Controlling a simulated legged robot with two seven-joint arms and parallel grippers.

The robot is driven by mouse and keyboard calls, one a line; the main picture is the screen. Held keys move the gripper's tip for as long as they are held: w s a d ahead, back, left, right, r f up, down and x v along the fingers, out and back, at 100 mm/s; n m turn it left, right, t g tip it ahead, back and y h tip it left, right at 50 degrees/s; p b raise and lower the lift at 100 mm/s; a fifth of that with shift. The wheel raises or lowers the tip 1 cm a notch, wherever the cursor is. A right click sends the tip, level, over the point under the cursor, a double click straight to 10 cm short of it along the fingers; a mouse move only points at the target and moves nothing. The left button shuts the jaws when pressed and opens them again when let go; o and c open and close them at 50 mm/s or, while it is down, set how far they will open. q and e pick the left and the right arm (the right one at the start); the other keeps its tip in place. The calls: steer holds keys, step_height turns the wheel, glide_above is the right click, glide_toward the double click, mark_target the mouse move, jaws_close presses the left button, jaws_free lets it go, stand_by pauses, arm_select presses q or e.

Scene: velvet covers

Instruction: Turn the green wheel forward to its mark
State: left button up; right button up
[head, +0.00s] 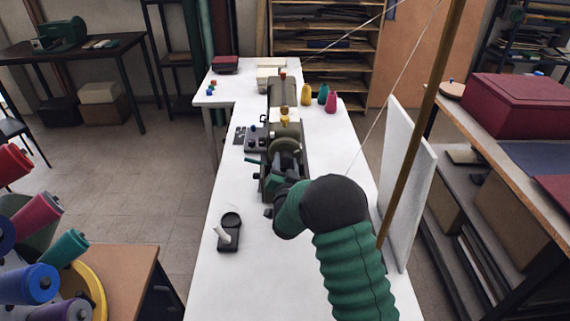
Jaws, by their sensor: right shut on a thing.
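A dark olive sewing machine (283,91) stands lengthwise on the long white table. Its round green wheel (287,145) is at the near end, facing me, and its lower part is hidden behind my gripper. My right gripper (273,182), on a green ribbed sleeve arm from the lower right, is at the wheel and shut on it. The exact contact is mostly hidden by my wrist. I cannot make out the mark. My left gripper is not in view.
A small black holder with a white piece (229,233) stands on the white table (206,290). A white upright panel (407,190) and a brown pole (420,120) are close on the right. Coloured spools (40,284) are at lower left. The table's near left is mostly clear.

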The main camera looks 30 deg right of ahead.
steer(key=n, duration=0.4)
steer(key=shift+f+n, duration=0.25)
steer(key=shift+n, duration=0.05)
steer(key=n, duration=0.4)
steer(key=shift+n, duration=0.3)
steer(key=n+p, duration=0.1)
steer(key=n, duration=0.4)
steer(key=shift+a, duration=0.1)
steer(key=n+p, duration=0.1)
steer(key=n, duration=0.4)
steer(key=shift+s+f+n, duration=0.1)
steer(key=shift+f+n, duration=0.05)
steer(key=shift+n, duration=0.25)
steer(key=shift+f, duration=0.1)
steer(key=o, duration=1.3)
steer(key=shift+o, duration=0.3)
steer(key=shift+r, duration=0.2)
steer(key=shift+r, duration=0.1)
